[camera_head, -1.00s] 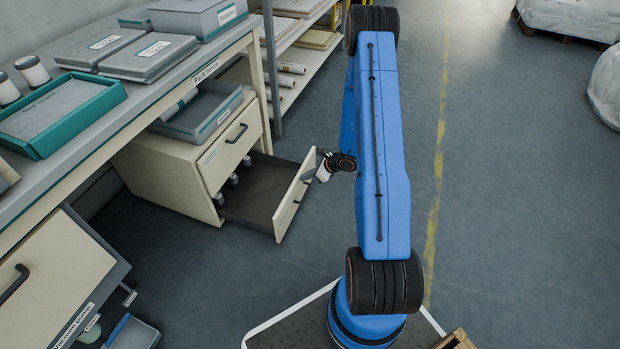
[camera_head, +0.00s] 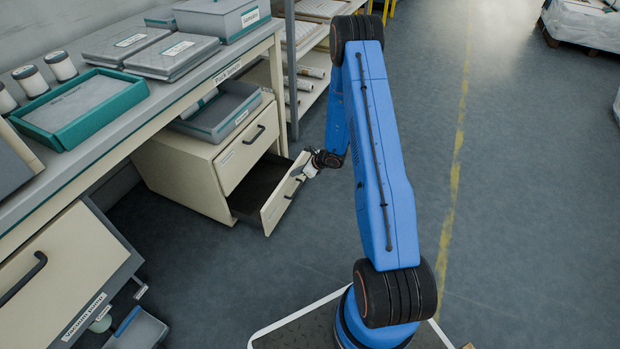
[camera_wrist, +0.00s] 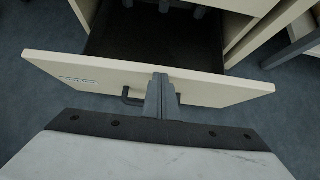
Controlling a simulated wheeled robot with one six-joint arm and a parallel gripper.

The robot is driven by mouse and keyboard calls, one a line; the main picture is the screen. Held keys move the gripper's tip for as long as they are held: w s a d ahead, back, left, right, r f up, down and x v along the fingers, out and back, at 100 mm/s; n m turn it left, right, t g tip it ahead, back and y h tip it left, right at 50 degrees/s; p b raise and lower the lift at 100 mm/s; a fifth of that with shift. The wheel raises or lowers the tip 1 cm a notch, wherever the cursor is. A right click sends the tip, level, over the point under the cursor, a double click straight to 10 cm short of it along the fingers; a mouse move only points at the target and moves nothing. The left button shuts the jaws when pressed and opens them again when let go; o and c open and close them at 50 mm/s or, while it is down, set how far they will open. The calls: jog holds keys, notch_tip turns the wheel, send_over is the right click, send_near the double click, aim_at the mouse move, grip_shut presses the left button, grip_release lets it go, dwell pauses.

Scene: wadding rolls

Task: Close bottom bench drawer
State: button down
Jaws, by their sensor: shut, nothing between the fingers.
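The bottom bench drawer (camera_head: 285,196) of the cream cabinet under the bench is partly open, its front standing out from the cabinet body. In the wrist view the drawer front (camera_wrist: 215,88) crosses the picture, with a dark handle on its outer face and a dark interior behind. My gripper (camera_head: 309,170) is at the top of the drawer front in the head view. In the wrist view the shut fingers (camera_wrist: 161,88) reach the outer face of the drawer front near its middle, above the handle. They appear to touch it and hold nothing.
The upper drawer (camera_head: 246,153) of the cabinet is shut. A grey bin (camera_head: 218,112) sits on the cabinet. Another cream drawer unit (camera_head: 65,265) stands at the lower left. A shelf rack (camera_head: 291,70) stands behind.

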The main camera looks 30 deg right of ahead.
jog(key=w+a, duration=0.8)
jog(key=w, duration=0.2)
jog(key=shift+w, duration=0.1)
